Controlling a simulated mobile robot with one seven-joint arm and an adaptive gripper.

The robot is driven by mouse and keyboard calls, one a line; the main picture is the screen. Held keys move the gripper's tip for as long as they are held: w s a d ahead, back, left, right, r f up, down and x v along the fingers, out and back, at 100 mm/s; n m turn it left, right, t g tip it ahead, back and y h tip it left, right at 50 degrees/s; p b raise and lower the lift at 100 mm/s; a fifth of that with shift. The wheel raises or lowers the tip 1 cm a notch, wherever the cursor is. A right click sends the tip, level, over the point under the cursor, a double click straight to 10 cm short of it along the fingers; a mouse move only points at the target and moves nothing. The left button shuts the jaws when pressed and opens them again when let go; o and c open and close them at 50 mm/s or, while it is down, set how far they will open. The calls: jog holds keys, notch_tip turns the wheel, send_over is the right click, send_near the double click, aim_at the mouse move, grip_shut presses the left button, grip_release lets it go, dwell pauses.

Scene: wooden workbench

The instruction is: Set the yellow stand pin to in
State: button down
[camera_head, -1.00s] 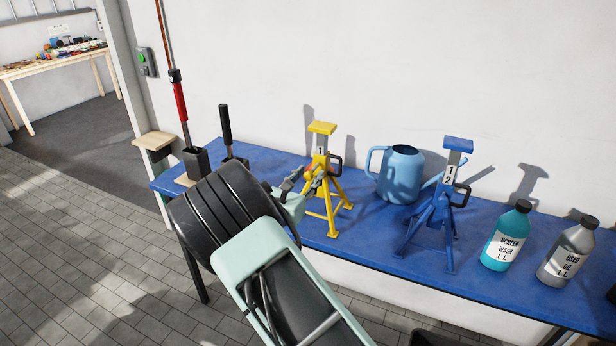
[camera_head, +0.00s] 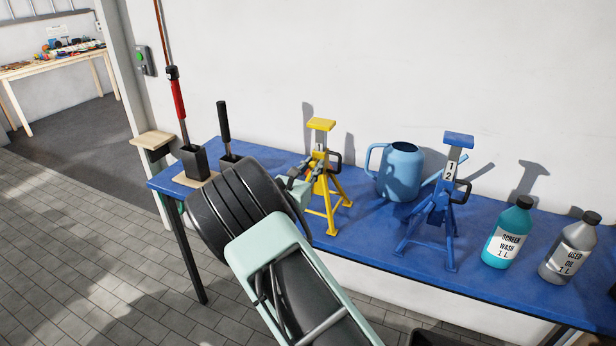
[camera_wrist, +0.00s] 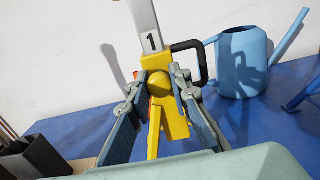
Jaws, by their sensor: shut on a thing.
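The yellow stand (camera_head: 332,200) stands upright on the blue bench with its flat top raised on a grey post marked 1. It also shows in the wrist view (camera_wrist: 154,62). My gripper (camera_head: 309,168) is at the stand's upper body, on its near left side. In the wrist view my gripper (camera_wrist: 160,84) has its fingers on either side of a rounded yellow knob, taken as the stand pin (camera_wrist: 158,84), and is shut on it. An orange-red strip shows beside the left finger. A black loop handle (camera_wrist: 204,62) sticks out to the right. The pin's depth in the stand is hidden.
A light-blue watering can (camera_head: 400,172) and a blue stand (camera_head: 436,215) are to the right, then a teal bottle (camera_head: 508,235) and a grey bottle (camera_head: 571,250). Black holders (camera_head: 194,162) with upright handles are at the bench's left end. A wall is behind.

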jog(key=shift+w, duration=0.15)
jog(key=c, duration=1.8)
grip_release()
jog(key=shift+d, duration=0.1)
jog(key=shift+o, duration=0.2)
jog(key=v, duration=1.2)
